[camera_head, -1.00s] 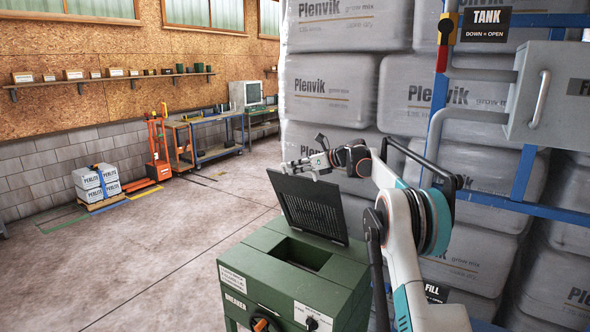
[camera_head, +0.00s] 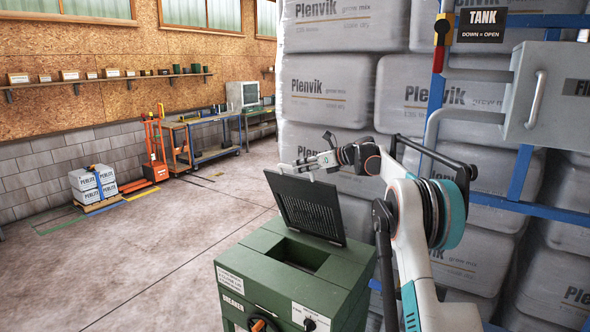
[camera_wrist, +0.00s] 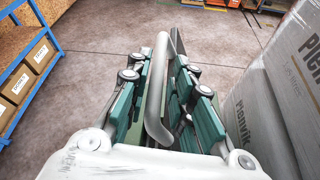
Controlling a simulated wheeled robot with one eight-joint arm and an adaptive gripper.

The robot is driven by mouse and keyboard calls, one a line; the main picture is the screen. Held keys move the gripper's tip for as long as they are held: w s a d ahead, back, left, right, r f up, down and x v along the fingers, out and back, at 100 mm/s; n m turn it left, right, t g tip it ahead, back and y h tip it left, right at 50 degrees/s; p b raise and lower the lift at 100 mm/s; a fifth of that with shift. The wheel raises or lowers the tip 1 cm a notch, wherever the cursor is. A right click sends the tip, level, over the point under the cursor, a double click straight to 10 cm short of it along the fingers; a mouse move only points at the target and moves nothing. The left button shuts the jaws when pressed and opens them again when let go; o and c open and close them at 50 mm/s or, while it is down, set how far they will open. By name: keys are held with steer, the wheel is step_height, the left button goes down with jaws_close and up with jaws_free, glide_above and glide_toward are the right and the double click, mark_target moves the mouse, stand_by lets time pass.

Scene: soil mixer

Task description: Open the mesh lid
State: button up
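The dark mesh lid (camera_head: 310,208) stands raised and tilted on the green breaker box (camera_head: 255,282), with the rectangular opening below it uncovered. My gripper (camera_head: 290,167) is at the lid's upper edge. In the wrist view my gripper (camera_wrist: 158,85) has its green-padded fingers closely on both sides of a grey bar handle (camera_wrist: 160,110). They look shut on it, though contact is partly hidden. The lid's dark edge shows beyond the handle.
Wrapped Plenvik bags (camera_head: 325,90) stand close behind the box and arm. A blue frame (camera_head: 500,204) with a grey tank box (camera_head: 548,95) is at right. The floor (camera_head: 130,245) left of the box is clear; a pallet of perlite bags (camera_head: 95,184) lies farther off.

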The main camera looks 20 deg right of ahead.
steer(key=v, duration=0.8)
steer(key=s+a+f+n+g+h+b, duration=0.1)
steer(key=s+a+f+n+b, duration=0.15)
steer(key=s+a, duration=0.45)
steer(key=s+a+f+n+b, duration=0.1)
steer(key=s+a+n+b, duration=0.25)
steer(key=a, duration=0.65)
steer(key=s+a+f+n+g+h+b, duration=0.1)
steer(key=s+a+n+b, duration=0.2)
steer(key=s+a, duration=0.45)
steer(key=s+a+f+n+h+b, duration=0.1)
steer(key=s+a+f+n+b, duration=0.3)
steer(key=s+a+f, duration=0.5)
steer(key=s+d+f+n+h+b, duration=0.1)
steer(key=s+d+f+n+h, duration=0.1)
steer(key=s+f+n, duration=0.3)
steer(key=s+d+f+n+h+b, duration=0.2)
steer(key=s+f+n, duration=0.4)
steer(key=s, duration=0.6)
steer(key=s+d+f+n+g+h+b, duration=0.1)
steer(key=s+d+f+n, duration=0.3)
steer(key=s, duration=0.4)
steer(key=shift+s+f+n+h+b, duration=0.35)
steer(key=shift+f+n, duration=0.4)
steer(key=shift+n, duration=0.25)
